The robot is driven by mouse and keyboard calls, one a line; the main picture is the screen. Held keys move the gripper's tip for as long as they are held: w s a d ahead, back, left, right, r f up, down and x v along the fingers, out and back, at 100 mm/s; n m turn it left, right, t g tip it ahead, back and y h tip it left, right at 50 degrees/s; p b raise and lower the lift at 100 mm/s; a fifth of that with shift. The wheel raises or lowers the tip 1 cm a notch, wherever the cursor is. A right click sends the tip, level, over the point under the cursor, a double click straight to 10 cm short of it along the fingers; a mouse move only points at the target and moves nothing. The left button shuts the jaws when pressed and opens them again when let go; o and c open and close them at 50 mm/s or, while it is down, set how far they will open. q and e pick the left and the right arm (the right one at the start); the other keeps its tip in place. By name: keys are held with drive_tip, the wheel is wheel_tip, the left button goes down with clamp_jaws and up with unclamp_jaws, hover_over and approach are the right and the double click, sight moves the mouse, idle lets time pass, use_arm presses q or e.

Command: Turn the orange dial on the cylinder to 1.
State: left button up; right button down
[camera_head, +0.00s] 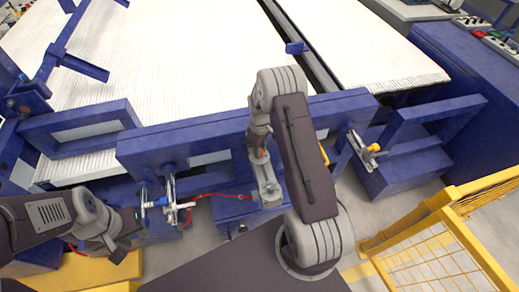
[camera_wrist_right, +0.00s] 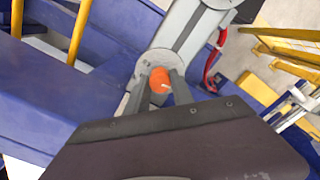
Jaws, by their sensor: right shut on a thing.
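The orange dial (camera_wrist_right: 159,77) sits on the end of the grey cylinder (camera_wrist_right: 187,40) in the right wrist view. A small pale mark shows on its face, pointing toward the lower right; no number is legible. My right gripper (camera_wrist_right: 161,84) is shut on the dial, one finger on each side. In the head view the right gripper (camera_head: 259,157) reaches down to the grey cylinder (camera_head: 268,186), and the dial is mostly hidden. My left gripper (camera_head: 132,218) is at the lower left, beside a metal fitting (camera_head: 170,205); its fingers are not clear.
A blue frame (camera_head: 210,139) stands behind the cylinder, with white conveyor beds (camera_head: 180,60) beyond. A red cable (camera_head: 208,195) runs between the fitting and the cylinder. Another metal fitting (camera_head: 365,150) is to the right. A yellow mesh guard (camera_head: 445,262) stands at lower right.

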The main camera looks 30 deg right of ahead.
drive_tip(key=shift+w+r, duration=0.15)
idle(0.3)
drive_tip(key=c, duration=1.1)
unclamp_jaws()
wheel_tip(320, 180, up, 9)
drive_tip(key=shift+b, duration=0.35)
